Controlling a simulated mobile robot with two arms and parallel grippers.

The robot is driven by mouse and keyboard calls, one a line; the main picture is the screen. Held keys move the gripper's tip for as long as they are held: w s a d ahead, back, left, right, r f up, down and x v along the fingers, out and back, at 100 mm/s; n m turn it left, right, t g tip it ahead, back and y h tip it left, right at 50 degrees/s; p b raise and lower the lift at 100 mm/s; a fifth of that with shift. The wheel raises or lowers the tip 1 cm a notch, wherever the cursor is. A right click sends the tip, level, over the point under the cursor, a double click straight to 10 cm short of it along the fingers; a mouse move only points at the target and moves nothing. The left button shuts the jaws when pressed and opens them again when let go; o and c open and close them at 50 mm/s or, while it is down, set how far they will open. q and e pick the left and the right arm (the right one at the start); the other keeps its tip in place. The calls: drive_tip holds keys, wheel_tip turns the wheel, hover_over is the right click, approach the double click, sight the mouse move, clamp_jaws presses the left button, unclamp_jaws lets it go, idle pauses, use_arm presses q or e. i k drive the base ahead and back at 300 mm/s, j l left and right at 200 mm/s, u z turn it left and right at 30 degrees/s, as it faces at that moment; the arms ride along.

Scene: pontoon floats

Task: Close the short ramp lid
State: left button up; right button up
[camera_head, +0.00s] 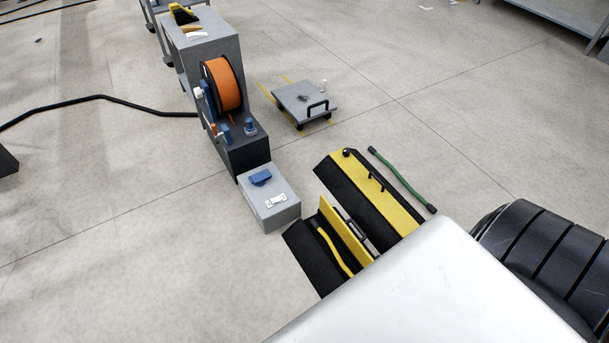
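The short ramp (301,246) is a low black cable ramp on the floor at lower centre. Its yellow lid (343,231) stands raised along the right side of the channel, so the ramp is open. A yellow cable (333,250) lies in the open channel. The near end of the ramp is hidden behind a large white surface at lower right. A longer black ramp (350,203) lies just behind and to the right, with its yellow lid (375,187) lying flat; it bears a black knob and small black handles. Neither of my grippers is in view.
A grey box (272,210) with a blue latch stands close to the short ramp's left. Behind it are an orange cable reel (224,86) on a dark stand and a low grey trolley (303,101).

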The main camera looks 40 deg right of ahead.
sight(364, 258)
drive_tip(key=k+l+u, duration=0.15)
drive_tip(key=l, duration=0.3)
drive_tip(key=l+u, duration=0.2)
drive_tip(key=l, duration=0.25)
drive_tip(key=k+l+u, duration=0.15)
drive_tip(key=l, duration=0.25)
drive_tip(key=k+l+u, duration=0.2)
drive_tip(key=l, duration=0.25)
drive_tip(key=k+l+u, duration=0.15)
drive_tip(key=l, duration=0.2)
drive_tip(key=k+l, duration=0.2)
drive_tip(key=l, duration=0.2)
drive_tip(key=k+l, duration=0.2)
drive_tip(key=l, duration=0.2)
drive_tip(key=k+l, duration=0.2)
drive_tip(key=l, duration=0.25)
drive_tip(key=k+l, duration=0.15)
drive_tip(key=l, duration=0.25)
drive_tip(key=k+l, duration=0.2)
drive_tip(key=l, duration=0.2)
